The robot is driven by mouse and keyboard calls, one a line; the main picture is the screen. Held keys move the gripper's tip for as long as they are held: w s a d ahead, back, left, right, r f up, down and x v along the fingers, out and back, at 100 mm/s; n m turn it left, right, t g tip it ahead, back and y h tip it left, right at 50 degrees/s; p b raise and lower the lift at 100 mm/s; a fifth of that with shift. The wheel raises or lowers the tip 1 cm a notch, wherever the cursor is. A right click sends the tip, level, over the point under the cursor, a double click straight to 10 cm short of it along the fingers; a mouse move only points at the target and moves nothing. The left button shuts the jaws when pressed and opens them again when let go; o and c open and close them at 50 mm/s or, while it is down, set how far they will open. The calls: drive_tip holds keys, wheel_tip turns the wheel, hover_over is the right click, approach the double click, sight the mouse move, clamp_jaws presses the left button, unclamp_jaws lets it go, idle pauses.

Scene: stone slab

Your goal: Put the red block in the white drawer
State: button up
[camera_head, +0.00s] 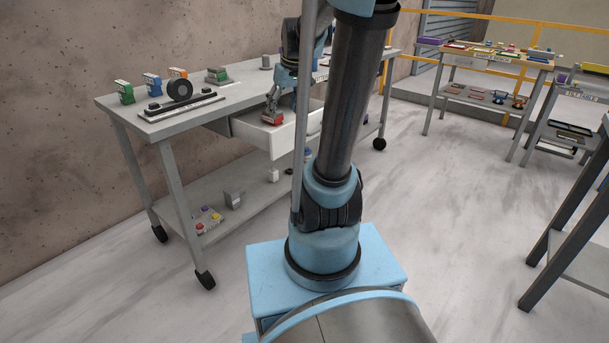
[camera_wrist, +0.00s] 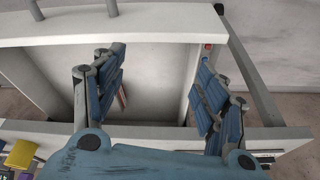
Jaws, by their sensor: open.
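The white drawer (camera_head: 254,134) is pulled out under the grey workbench's top, and its pale inside fills much of the wrist view (camera_wrist: 150,72). The red block (camera_head: 272,118) shows in the drawer, right below my gripper (camera_head: 273,106). In the wrist view my gripper (camera_wrist: 162,70) has its two blue fingers spread wide over the drawer. A narrow reddish piece (camera_wrist: 122,98), seemingly the block, shows beside the left finger, which hides part of it. The wrist view shows no block held between the fingers.
A second table (camera_head: 480,60) with coloured things stands at the back right. The floor between is clear.

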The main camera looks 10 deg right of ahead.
drive_tip(key=s+f+m, duration=0.2)
drive_tip(key=s+f, duration=0.4)
drive_tip(key=s, duration=0.6)
drive_tip(key=s+d+f+m+h, duration=0.1)
drive_tip(key=s+f+m, duration=0.1)
drive_tip(key=s+f, duration=0.4)
drive_tip(key=s, duration=0.5)
drive_tip(key=shift+s+d+g+h, duration=0.25)
drive_tip(key=shift+s+g+h, duration=0.05)
drive_tip(key=shift+s+g, duration=0.1)
drive_tip(key=shift+f, duration=0.1)
